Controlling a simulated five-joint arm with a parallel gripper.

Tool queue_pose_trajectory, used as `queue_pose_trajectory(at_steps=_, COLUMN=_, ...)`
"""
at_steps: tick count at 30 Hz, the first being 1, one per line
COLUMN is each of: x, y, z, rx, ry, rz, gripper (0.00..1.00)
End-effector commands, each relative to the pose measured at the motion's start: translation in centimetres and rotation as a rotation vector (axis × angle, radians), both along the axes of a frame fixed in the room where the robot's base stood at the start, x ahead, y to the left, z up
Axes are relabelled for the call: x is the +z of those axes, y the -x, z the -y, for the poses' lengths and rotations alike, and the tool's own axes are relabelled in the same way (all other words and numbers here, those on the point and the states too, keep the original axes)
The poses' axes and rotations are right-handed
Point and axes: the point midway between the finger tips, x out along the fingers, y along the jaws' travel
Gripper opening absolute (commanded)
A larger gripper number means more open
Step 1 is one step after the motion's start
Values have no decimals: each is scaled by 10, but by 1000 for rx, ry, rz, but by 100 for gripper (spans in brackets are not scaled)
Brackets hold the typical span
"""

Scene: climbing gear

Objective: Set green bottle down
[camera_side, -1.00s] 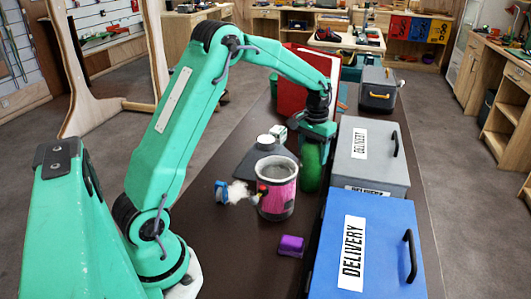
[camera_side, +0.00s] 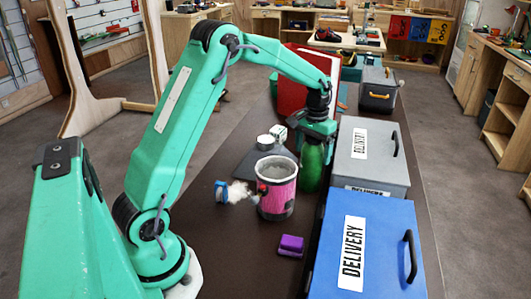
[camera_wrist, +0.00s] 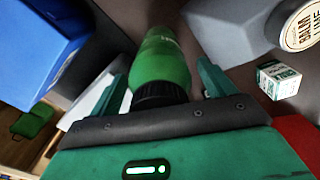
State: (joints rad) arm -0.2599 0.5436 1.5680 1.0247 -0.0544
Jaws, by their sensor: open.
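The green bottle (camera_side: 312,167) stands upright on the dark table, behind and to the right of the pink cup and to the left of the grey delivery box. My gripper (camera_side: 318,128) is just above it, at its top. In the wrist view the bottle (camera_wrist: 163,60) with its black cap lies between the two fingers of my gripper (camera_wrist: 165,80). The fingers are open, with a gap visible on each side of the cap.
A pink cup (camera_side: 276,190), a purple block (camera_side: 291,244) and a blue-and-white item (camera_side: 232,190) stand nearby. The grey box (camera_side: 366,150) and blue box (camera_side: 370,245) line the right edge. A small white-green box (camera_side: 279,134) sits left.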

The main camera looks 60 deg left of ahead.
Motion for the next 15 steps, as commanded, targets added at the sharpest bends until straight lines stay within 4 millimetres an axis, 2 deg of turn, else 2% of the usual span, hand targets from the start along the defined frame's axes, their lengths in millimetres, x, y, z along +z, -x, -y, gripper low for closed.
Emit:
queue_pose_trajectory(at_steps=8, x=34, y=-1, z=0, rx=0, ry=-1, rz=4, gripper=82)
queue_pose_trajectory(at_steps=15, x=73, y=0, z=0, rx=0, ry=-1, rz=4, gripper=82)
